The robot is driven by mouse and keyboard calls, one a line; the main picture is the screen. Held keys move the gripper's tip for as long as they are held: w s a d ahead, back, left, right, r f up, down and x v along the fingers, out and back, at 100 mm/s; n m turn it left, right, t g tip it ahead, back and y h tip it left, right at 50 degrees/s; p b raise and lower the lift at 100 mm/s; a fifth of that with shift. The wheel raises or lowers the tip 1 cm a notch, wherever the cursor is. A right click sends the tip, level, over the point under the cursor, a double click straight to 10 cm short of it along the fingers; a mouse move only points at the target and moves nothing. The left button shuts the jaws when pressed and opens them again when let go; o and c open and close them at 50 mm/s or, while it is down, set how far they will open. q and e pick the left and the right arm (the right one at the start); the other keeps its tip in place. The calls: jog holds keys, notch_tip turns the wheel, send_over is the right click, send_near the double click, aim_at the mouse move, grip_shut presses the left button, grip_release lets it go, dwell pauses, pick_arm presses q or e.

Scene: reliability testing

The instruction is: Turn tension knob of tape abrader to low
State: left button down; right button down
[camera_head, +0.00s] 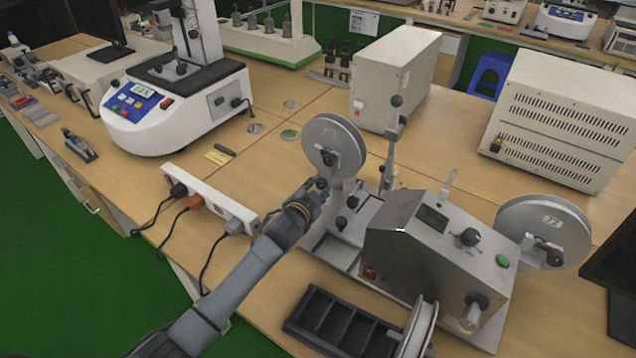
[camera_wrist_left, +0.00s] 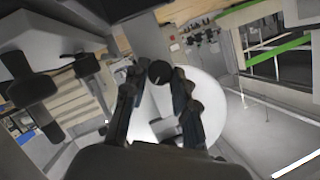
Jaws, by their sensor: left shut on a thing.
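The tape abrader (camera_head: 405,255) is a grey metal machine with a left reel (camera_head: 322,133) and a right reel (camera_head: 523,220). My left gripper (camera_head: 319,188) is at the hub of the left reel, shut on a small dark knob. In the left wrist view the gripper's fingers (camera_wrist_left: 160,95) stand on both sides of this round black knob (camera_wrist_left: 160,71), in front of the pale reel disc (camera_wrist_left: 213,92). The knob's setting cannot be read. A black dial knob (camera_head: 468,237) sits on the abrader's sloped panel, apart from the gripper. My right gripper is not in view.
A white power strip (camera_head: 215,200) with plugs and cables lies left of my left arm. A black compartment tray (camera_head: 335,325) is at the table's front edge. Beige boxes (camera_head: 395,75) and a white instrument (camera_head: 180,110) stand behind. Bare wood (camera_head: 265,170) lies between.

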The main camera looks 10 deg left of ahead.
pick_arm(q)
jog(key=n+p, duration=0.1)
jog(key=n+h+p, duration=0.1)
jog(key=shift+a+r+g+p, duration=0.15)
jog(key=shift+r+g+p, duration=0.1)
jog(key=shift+g+p, duration=0.15)
jog(key=shift+w+a+f+n+h+p, duration=0.1)
jog(key=shift+n+h+p, duration=0.3)
jog(key=shift+n, duration=0.5)
jog(key=shift+a+f+n+g+h+b, duration=0.1)
jog(key=shift+f+n+g+h+b, duration=0.1)
jog(key=shift+n+g+h+b, duration=0.4)
jog(key=shift+n+h+b, duration=0.6)
jog(key=shift+n+b, duration=0.2)
jog(key=shift+b, duration=0.1)
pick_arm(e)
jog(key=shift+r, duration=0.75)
pick_arm(q)
jog(key=shift+r, duration=0.1)
jog(key=c, duration=1.1)
grip_release()
jog(key=shift+o, duration=0.2)
